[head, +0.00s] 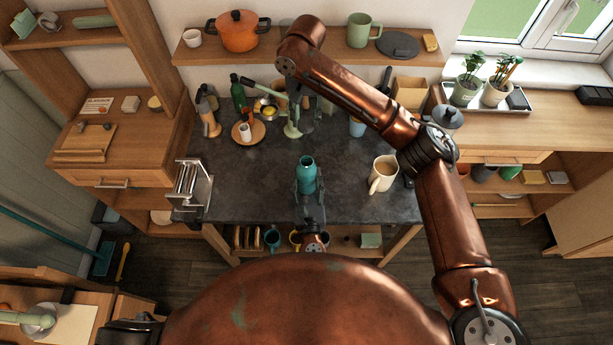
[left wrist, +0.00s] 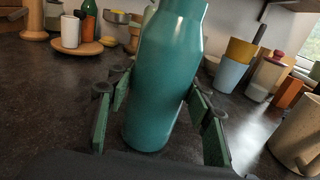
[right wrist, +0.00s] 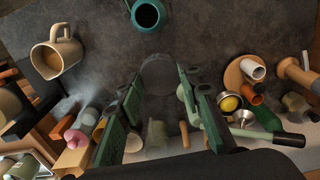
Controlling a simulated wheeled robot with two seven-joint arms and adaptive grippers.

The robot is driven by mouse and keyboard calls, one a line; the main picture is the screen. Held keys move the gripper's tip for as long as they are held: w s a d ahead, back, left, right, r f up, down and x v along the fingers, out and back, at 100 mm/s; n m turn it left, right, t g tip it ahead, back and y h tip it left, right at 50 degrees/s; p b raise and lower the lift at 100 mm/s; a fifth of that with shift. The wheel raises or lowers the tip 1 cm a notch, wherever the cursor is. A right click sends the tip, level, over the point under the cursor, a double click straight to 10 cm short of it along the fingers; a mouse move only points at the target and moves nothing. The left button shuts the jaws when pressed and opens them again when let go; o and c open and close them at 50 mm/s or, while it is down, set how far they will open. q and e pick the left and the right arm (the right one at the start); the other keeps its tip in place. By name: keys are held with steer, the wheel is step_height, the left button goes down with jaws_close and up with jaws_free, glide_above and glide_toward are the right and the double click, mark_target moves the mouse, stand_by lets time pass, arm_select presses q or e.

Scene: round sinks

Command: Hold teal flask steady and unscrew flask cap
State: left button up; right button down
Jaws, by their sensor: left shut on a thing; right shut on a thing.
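The teal flask (head: 307,170) stands upright on the dark counter in the middle. My left gripper (head: 309,188) is around its body from the near side; the left wrist view shows the flask (left wrist: 165,75) between the green-padded fingers (left wrist: 155,115). In the right wrist view the flask (right wrist: 148,14) shows a dark open mouth with no cap on it. My right gripper (right wrist: 158,88) is shut on a dark grey round thing, which looks like the flask cap (right wrist: 158,73), held apart from the flask. In the head view the right gripper (head: 302,118) is beyond the flask, partly lost among clutter.
A beige jug (head: 382,174) stands right of the flask. A wooden plate (head: 248,131) with a white cup, bottles and utensils crowd the back. Counter left of the flask is clear.

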arm_select(q)
steer(key=shift+f, duration=0.1)
steer(key=o, duration=1.4)
steer(key=shift+s+d, duration=0.15)
steer(key=shift+s, duration=2.1)
steer(key=shift+s+d, duration=0.15)
steer(key=shift+s, duration=2.05)
steer(key=shift+s, duration=0.1)
arm_select(e)
steer(key=shift+f, duration=0.15)
